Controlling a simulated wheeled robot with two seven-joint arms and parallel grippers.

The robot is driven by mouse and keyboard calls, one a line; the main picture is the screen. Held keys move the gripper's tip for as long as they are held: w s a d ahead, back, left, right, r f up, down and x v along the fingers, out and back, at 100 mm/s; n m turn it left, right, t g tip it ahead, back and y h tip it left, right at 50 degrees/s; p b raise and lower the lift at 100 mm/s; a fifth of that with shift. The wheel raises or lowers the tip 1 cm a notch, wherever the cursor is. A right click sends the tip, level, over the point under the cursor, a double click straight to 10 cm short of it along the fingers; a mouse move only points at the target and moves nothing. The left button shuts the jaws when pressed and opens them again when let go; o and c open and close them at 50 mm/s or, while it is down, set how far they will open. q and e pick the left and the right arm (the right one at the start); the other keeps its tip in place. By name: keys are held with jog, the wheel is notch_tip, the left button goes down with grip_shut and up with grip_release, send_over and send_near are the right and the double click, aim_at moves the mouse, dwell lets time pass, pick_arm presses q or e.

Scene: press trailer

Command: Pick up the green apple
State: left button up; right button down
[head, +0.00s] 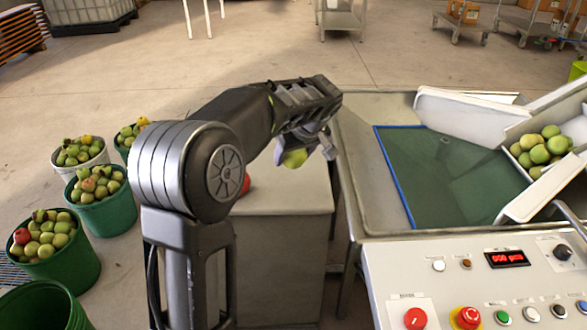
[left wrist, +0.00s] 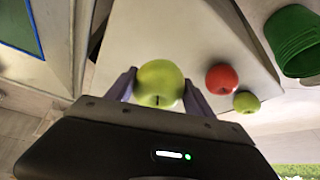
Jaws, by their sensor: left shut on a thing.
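A green apple (left wrist: 159,83) sits between the two fingers of my left gripper (left wrist: 160,88) in the left wrist view. In the head view my left gripper (head: 305,146) is shut on the green apple (head: 295,158), over the grey stand (head: 285,197). The stand top also shows in the left wrist view (left wrist: 170,30). Part of the apple is hidden by the gripper. I cannot tell how far it is above the stand. My right gripper is not in view.
A red apple (left wrist: 221,79) and another green apple (left wrist: 246,102) lie beside the gripper. Green buckets of apples (head: 97,212) stand at the left. A metal press table (head: 350,140) with a control panel (head: 480,285) is at the right, close to my left gripper.

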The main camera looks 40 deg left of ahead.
pick_arm(q)
notch_tip(320, 180, up, 2)
jog(key=shift+r, duration=0.15)
dwell(0.6)
